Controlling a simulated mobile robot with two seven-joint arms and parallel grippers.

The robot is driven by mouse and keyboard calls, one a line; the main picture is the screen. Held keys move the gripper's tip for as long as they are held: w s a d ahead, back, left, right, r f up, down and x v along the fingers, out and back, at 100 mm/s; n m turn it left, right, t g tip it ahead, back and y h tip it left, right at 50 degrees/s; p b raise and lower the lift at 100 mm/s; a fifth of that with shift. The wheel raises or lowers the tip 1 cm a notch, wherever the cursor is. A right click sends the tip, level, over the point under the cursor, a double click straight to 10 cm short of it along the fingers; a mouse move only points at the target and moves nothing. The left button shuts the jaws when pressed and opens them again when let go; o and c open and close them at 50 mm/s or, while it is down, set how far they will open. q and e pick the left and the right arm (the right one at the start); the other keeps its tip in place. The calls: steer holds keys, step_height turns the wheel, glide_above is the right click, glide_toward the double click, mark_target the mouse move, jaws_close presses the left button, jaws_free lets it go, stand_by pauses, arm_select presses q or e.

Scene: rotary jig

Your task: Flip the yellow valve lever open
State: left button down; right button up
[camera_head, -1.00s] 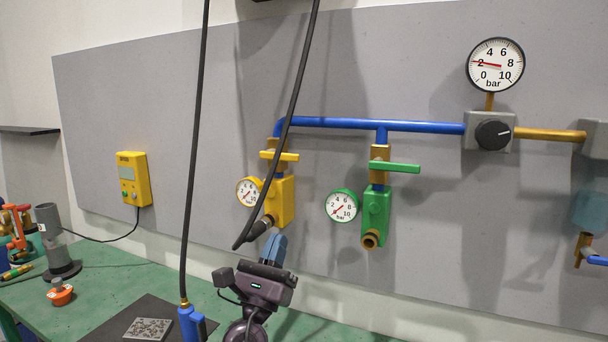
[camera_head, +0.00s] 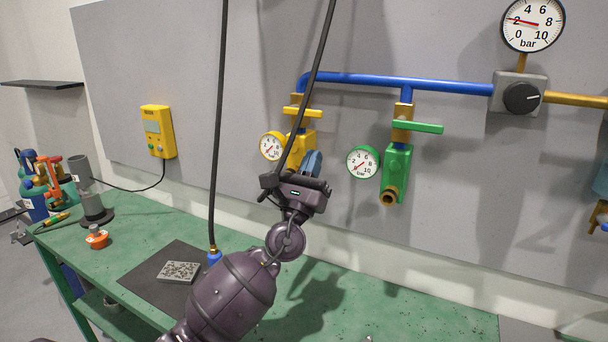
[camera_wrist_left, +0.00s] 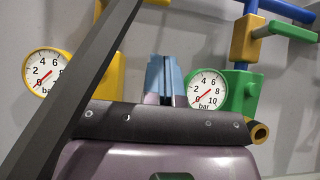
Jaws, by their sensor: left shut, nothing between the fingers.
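The yellow valve (camera_head: 304,139) hangs on the wall panel below the blue pipe. Its yellow lever (camera_head: 302,112) lies crosswise to the vertical pipe. The yellow-rimmed gauge (camera_head: 271,146) is at its left. My left gripper (camera_head: 313,160) is shut and empty, its blue fingers just below and right of the lever, in front of the valve body's lower part. In the left wrist view the shut fingers (camera_wrist_left: 165,75) point up between the yellow gauge (camera_wrist_left: 45,72) and the green gauge. A dark hose hides much of the yellow valve there. My right gripper is not in view.
A black hose (camera_head: 308,90) hangs in front of the yellow valve, close to my left gripper. Another hose (camera_head: 218,120) hangs farther left. The green valve (camera_head: 397,170) with its green lever (camera_head: 418,127) is to the right. The green bench (camera_head: 400,300) is below.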

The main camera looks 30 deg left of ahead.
mark_target(302, 112)
arm_select(q)
steer(key=r+p, duration=0.1)
steer(key=w+r+p, duration=0.1)
steer(key=r, duration=0.1)
steer(key=r+p, duration=0.1)
steer(key=r, duration=0.1)
steer(key=shift+w+r, duration=0.2)
steer(key=shift+w, duration=0.05)
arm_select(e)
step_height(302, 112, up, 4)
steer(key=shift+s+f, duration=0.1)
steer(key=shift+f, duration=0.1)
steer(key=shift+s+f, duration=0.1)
arm_select(q)
steer(key=shift+w+n+y+b, duration=0.2)
steer(key=shift+n+y+b, duration=0.1)
steer(key=shift+n+y, duration=0.2)
